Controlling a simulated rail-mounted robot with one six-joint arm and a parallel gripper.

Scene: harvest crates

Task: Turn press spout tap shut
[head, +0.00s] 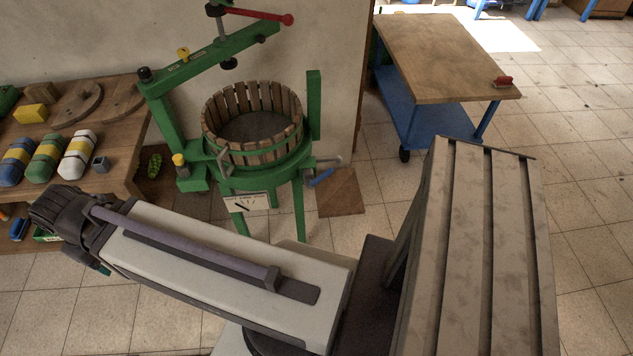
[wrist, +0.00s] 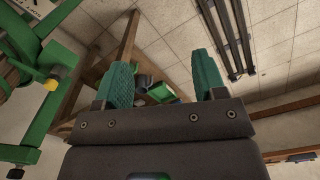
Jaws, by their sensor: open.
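The green press (head: 310,105) with a wooden slatted basket (head: 222,135) stands against the wall in the head view. A pale spout (head: 328,162) sticks out from its right side. A blue lever (head: 321,178), which looks like the tap handle, slants just below the spout. Whether the tap is open is too small to tell. My gripper (wrist: 164,78) is open, with two teal fingers and nothing between them. In the head view it is at the far left, away from the spout, its fingers mostly hidden. The wrist view shows part of the press (wrist: 22,35), but no spout.
A wooden bench (head: 125,130) at the left holds several striped rolls (head: 45,160) and a yellow block (head: 30,114). A blue cart (head: 445,60) with a wooden top stands at the right. A brown board (head: 341,192) lies below the spout. Tiled floor is clear between press and cart.

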